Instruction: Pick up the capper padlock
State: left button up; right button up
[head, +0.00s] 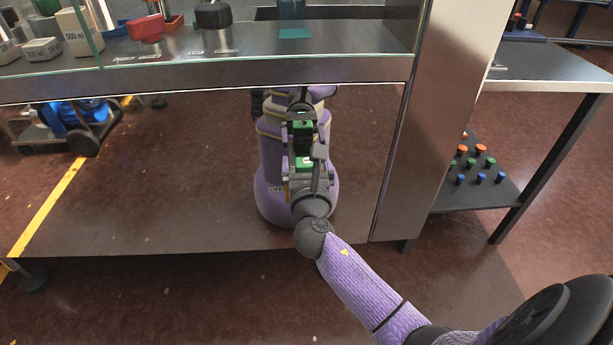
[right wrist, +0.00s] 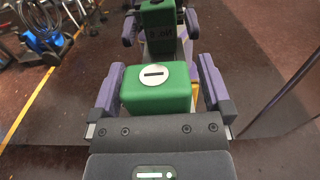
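The green padlock (right wrist: 155,90) shows in the right wrist view as a green block with a round, slotted silver disc on the side towards me. My right gripper (right wrist: 164,82) is open with a purple finger on either side of it. The left finger looks close to it or touching; a narrow gap shows on the right. In the head view the padlock (head: 305,163) is small, in front of the glossy machine panel, at the end of my right arm. A second green block and gripper beyond look like a reflection. The padlock's far side is hidden. My left gripper is not in view.
The glossy panel (head: 180,180) stands beyond my right gripper and reflects purple robot parts. A metal shelf (head: 250,70) juts out above it. A steel post (head: 440,110) stands to the right, then a side table (head: 550,65) with coloured knobs below.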

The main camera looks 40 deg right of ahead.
grip_shut()
